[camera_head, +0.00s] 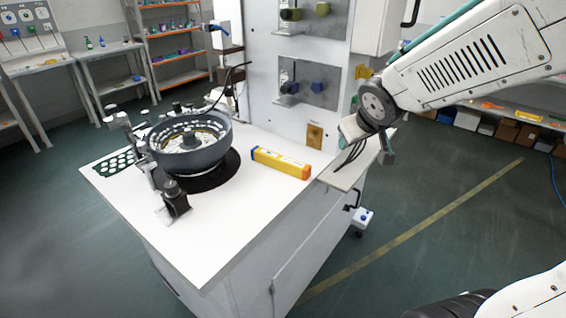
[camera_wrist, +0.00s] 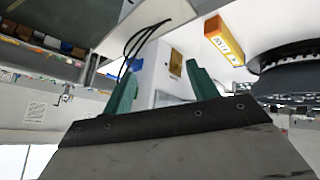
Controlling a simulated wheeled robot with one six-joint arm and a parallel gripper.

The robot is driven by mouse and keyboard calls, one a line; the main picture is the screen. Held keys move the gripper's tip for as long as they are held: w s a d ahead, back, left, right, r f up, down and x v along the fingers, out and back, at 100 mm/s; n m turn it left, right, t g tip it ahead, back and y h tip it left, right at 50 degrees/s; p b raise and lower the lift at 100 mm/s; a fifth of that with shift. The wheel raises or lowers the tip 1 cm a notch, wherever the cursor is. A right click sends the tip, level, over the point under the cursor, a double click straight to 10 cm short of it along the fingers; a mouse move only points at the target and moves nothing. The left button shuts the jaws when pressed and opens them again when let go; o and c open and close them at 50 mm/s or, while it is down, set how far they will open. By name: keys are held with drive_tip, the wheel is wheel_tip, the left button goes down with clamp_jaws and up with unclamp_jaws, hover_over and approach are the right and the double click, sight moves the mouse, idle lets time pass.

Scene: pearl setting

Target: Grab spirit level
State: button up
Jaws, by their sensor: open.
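The spirit level is a yellow-orange bar (camera_head: 281,162) lying on the white worktop, right of the round bowl feeder in the head view. It also shows in the wrist view (camera_wrist: 223,41) at the upper right, beyond my fingers.
A dark round bowl feeder (camera_head: 190,143) stands on the white worktop (camera_head: 215,235), left of the bar. A white upright panel (camera_head: 262,95) with fixtures rises behind it. A small side shelf (camera_head: 345,172) juts out at the right. The worktop's front is clear.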

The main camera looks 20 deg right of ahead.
drive_tip(key=w+a+f+n+t+y, duration=0.1)
drive_tip(key=w+f+n+t+y, duration=0.2)
drive_tip(key=w, duration=0.5)
drive_tip(key=n+y, duration=0.2)
drive_tip(key=y, duration=0.4)
approach(282, 158)
drive_tip(key=shift+w+d, duration=0.2)
drive_tip(key=shift+w, duration=0.3)
drive_tip(key=shift+w+d, duration=0.25)
drive_tip(key=shift+w, duration=0.2)
drive_tip(key=shift+w+a+f+n+y, duration=0.15)
drive_tip(key=shift+a+f+n+y, duration=0.25)
drive_tip(key=shift+a+y, duration=0.2)
drive_tip(key=x, duration=0.7)
drive_tip(key=shift+a+f, duration=0.15)
drive_tip(key=shift+f, duration=0.25)
drive_tip(key=c, duration=1.2)
